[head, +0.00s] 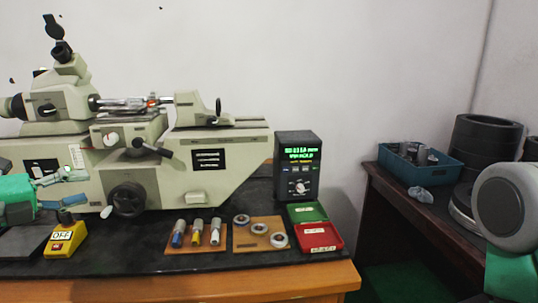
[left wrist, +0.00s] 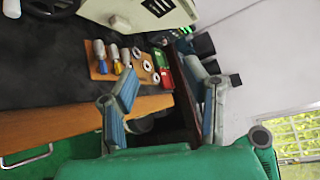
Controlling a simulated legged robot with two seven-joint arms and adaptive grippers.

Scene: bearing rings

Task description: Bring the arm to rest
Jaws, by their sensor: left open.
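My left gripper (head: 76,189) is at the left edge of the head view, in front of the grey-green measuring machine (head: 150,175). Its fingers are apart with nothing between them. In the left wrist view the open fingers (left wrist: 172,88) frame the bench edge and the dark side table beyond. Three bearing rings (head: 260,228) lie on a wooden board on the bench, to the right of the gripper and apart from it. My right gripper is not in view; a grey and green arm part of mine shows at the right edge.
A yellow OFF switch box (head: 65,238) stands just below the left gripper. A board with three coloured-handled plugs (head: 197,234), a green tray (head: 306,212), a red tray (head: 320,238) and a display box (head: 298,165) stand further right. A blue bin (head: 435,170) sits on the side table.

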